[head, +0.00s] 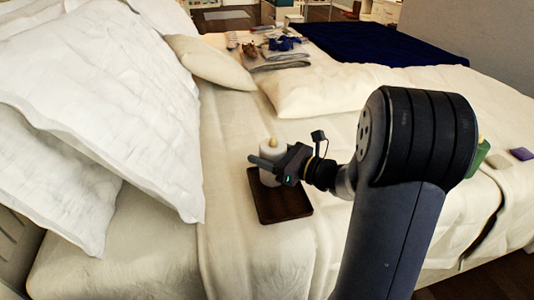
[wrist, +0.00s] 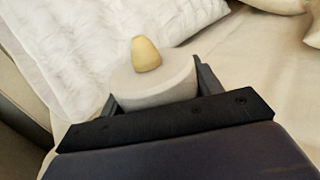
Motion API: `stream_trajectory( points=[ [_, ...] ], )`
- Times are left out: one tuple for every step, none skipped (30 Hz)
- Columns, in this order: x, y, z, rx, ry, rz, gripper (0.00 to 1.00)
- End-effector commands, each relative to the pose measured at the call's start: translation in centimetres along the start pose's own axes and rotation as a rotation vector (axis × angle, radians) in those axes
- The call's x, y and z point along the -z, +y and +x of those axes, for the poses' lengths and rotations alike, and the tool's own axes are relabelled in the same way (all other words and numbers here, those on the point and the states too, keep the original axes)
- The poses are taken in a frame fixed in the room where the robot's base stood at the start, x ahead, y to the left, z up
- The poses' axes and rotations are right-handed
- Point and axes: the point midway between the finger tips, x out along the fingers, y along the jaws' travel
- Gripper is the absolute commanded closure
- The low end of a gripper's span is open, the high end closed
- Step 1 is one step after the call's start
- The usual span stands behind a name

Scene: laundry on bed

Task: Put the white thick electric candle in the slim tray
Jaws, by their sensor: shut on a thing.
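The white thick electric candle (wrist: 160,88) has a yellowish flame tip and sits between the two fingers of my gripper (wrist: 157,92) in the wrist view. My gripper is shut on it. In the head view the candle (head: 267,153) is partly hidden by my gripper (head: 268,167), and it appears upright. The slim tray (head: 283,207) is dark brown and lies on the bed. The candle is over the tray's far part in the head view. I cannot tell whether its base touches the tray.
White pillows (head: 95,90) fill the left side of the bed. Folded clothes (head: 275,62) and a dark blue blanket (head: 380,42) lie at the back. A green item (head: 478,158) and a purple item (head: 522,154) lie at the right. The sheet left of the tray is clear.

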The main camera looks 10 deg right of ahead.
Motion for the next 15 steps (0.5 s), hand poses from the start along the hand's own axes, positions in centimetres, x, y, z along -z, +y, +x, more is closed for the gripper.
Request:
stream_trajectory(
  points=[
    [0.24, -0.01, 0.00, 0.000, -0.001, 0.000, 0.66],
    [0.35, -0.01, 0.00, 0.000, -0.001, 0.000, 0.66],
    [0.31, 0.00, 0.00, 0.000, 0.000, 0.000, 0.38],
    [0.26, 0.00, 0.00, 0.000, 0.000, 0.000, 0.35],
    [0.26, 0.00, 0.00, 0.000, 0.000, 0.000, 0.33],
    [0.26, 0.00, 0.00, 0.000, 0.000, 0.000, 0.30],
    [0.26, 0.00, 0.00, 0.000, 0.000, 0.000, 0.27],
    [0.26, 0.00, 0.00, 0.000, 0.000, 0.000, 0.25],
    [0.26, 0.00, 0.00, 0.000, 0.000, 0.000, 0.21],
    [0.25, 0.00, 0.00, 0.000, 0.000, 0.000, 0.19],
    [0.25, 0.00, 0.00, 0.000, 0.000, 0.000, 0.18],
    [0.25, 0.00, 0.00, 0.000, 0.000, 0.000, 0.18],
    [0.25, 0.00, 0.00, 0.000, 0.000, 0.000, 0.18],
    [0.25, 0.00, 0.00, 0.000, 0.000, 0.000, 0.18],
    [0.25, 0.00, 0.00, 0.000, 0.000, 0.000, 0.18]
  ],
)
